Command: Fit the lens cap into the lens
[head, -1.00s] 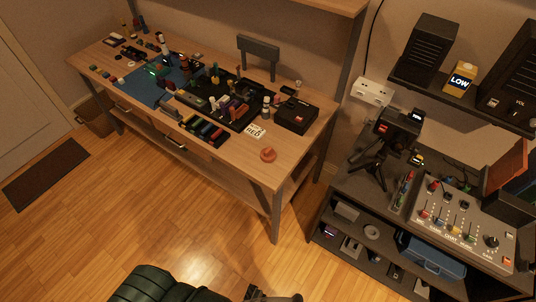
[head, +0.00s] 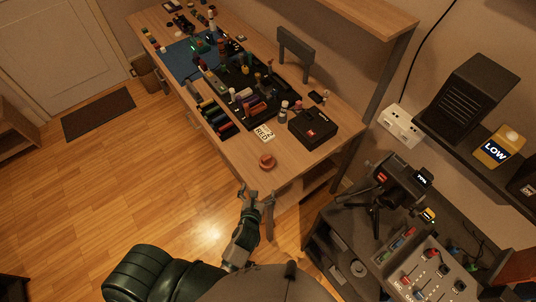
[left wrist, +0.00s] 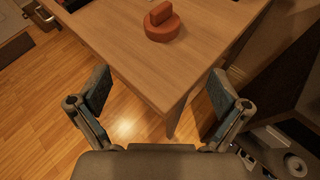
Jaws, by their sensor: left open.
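The lens cap, a round orange-red disc with a raised grip bar (head: 267,161), lies on the wooden table near its front corner. It also shows at the top of the left wrist view (left wrist: 162,25), grip bar up. My left gripper (head: 256,192) is open and empty in front of the table edge, short of the cap. In the left wrist view its fingers (left wrist: 160,82) are wide apart, with the table corner between and beyond them. A dark camera (head: 402,177) stands on a small tripod at the right; I cannot make out its lens opening. My right gripper is not in view.
A mixer panel (head: 435,272) stands at the lower right. The wooden floor (head: 110,190) at the left is largely clear.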

